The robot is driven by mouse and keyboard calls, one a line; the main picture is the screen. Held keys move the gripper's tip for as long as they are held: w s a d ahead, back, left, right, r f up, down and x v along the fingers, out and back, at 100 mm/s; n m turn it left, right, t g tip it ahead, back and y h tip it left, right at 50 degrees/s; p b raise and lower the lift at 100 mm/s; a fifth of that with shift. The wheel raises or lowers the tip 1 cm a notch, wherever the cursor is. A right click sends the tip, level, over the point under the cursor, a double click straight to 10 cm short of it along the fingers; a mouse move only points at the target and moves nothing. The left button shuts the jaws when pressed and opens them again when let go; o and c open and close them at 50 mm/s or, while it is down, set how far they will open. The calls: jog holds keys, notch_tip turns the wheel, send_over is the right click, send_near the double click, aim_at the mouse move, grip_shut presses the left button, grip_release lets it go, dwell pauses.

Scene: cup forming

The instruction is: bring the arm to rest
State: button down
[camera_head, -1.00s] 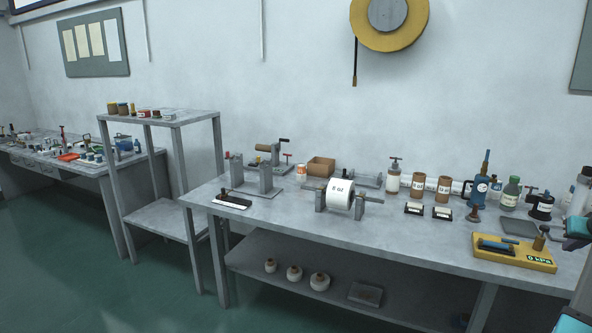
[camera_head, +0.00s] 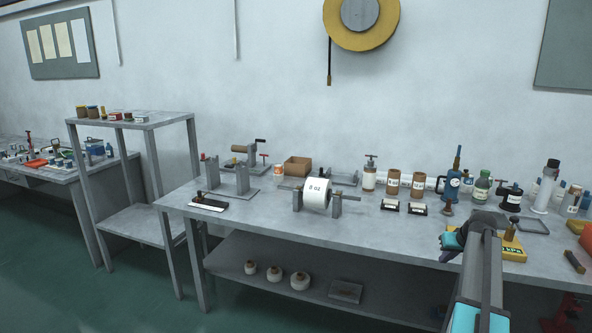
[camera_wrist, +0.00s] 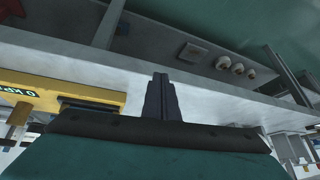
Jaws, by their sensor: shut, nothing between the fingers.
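My gripper (camera_wrist: 163,98) shows in the wrist view as two dark fingers pressed together, with nothing between them. They stand over or near the front edge of the grey workbench (camera_wrist: 215,99); the exact height above it I cannot tell. In the head view my arm reaches up from the lower right, in front of the workbench (camera_head: 370,228), and bends at a teal joint near the yellow gauge box (camera_head: 514,254). My arm partly hides that box. The box also shows at the left of the wrist view (camera_wrist: 60,88), apart from the fingers.
A shelf rack (camera_head: 130,121) stands left. The front middle of the benchtop is clear.

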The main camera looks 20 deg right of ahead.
jog(key=w+a+f+n+g+y, duration=0.1)
jog(key=a+f+n+g+y, duration=0.1)
jog(key=a+f, duration=1.3)
jog(key=w+a+f+n+g+y, duration=0.1)
jog(key=a+f+n+g+y, duration=0.1)
jog(key=a+f, duration=1.25)
jog(key=s+a+f+n+g, duration=0.1)
jog(key=s+a+f+g, duration=0.1)
jog(key=s+a+f, duration=0.45)
jog(key=s+a+f+g, duration=0.1)
jog(key=s+a+f, duration=0.3)
jog(key=s+a, duration=0.45)
jog(key=s+a+f+n+g, duration=0.1)
jog(key=s+a+f+g, duration=0.1)
jog(key=s+a+f, duration=0.6)
jog(key=s+a+g+h, duration=0.1)
jog(key=s+a, duration=0.1)
jog(key=s, duration=0.6)
jog(key=s+a+r+m+g+h, duration=0.1)
jog(key=s+a, duration=0.1)
jog(key=s, duration=0.6)
jog(key=shift+a+r+g, duration=0.2)
jog(key=shift+r+g, duration=0.1)
jog(key=shift+g, duration=0.1)
